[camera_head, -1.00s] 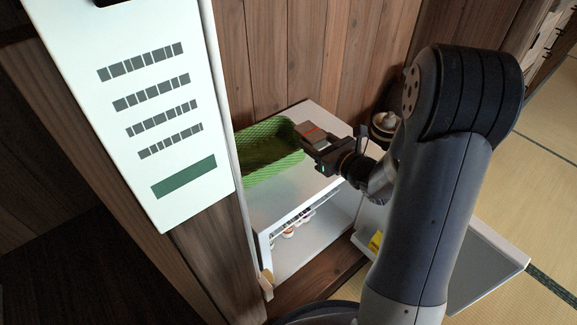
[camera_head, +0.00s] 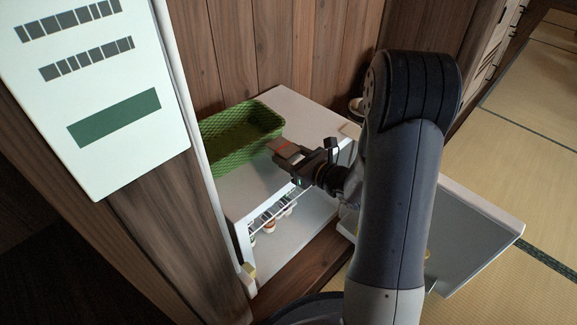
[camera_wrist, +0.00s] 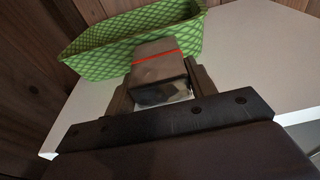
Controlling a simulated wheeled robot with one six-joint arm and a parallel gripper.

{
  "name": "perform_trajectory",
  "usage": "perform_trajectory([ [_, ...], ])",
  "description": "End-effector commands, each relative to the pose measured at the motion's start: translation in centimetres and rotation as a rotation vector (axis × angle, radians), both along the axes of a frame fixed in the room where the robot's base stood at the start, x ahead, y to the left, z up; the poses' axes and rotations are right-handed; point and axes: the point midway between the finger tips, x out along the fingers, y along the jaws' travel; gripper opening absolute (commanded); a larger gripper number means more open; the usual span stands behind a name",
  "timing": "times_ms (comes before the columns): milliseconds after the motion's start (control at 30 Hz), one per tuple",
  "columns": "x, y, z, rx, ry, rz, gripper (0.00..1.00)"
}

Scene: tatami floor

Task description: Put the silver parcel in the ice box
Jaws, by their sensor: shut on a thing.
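My gripper (camera_head: 292,156) is shut on the silver parcel (camera_head: 284,147), a small grey box with a red stripe. It holds the parcel beside the near right corner of the green basket, at about the height of the ice box top. The wrist view shows the parcel (camera_wrist: 158,66) between the two fingers, with the basket behind it. The ice box (camera_head: 305,113) is a white cabinet with an open front. Its door (camera_head: 470,235) hangs open to the right. Inside, a wire shelf and several small containers (camera_head: 268,226) show; my arm hides part of the interior.
A green basket (camera_head: 225,152) stands on the ice box top. A round pale item (camera_head: 355,104) sits at the back right, partly behind my arm. A white panel with dark bars (camera_head: 110,90) stands close at left. Wood walls enclose the back; tatami floor lies right.

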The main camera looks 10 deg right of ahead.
Motion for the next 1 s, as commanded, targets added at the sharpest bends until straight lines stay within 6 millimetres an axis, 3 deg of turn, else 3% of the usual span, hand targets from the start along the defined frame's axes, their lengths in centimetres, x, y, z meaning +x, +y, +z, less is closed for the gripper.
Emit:
perform_trajectory([
  [200, 0.0, 0.0, -3.3, 0.001, 0.002, 0.001, 0.22],
  [600, 0.0, 0.0, -3.7, -0.001, -0.001, 0.0, 0.22],
  [633, 0.0, 0.0, -3.7, 0.0, 0.0, 0.0, 0.54],
  [867, 0.0, 0.0, -3.6, -0.001, 0.001, 0.0, 0.73],
  [1000, 0.0, 0.0, -3.6, -0.001, 0.001, 0.0, 0.74],
])
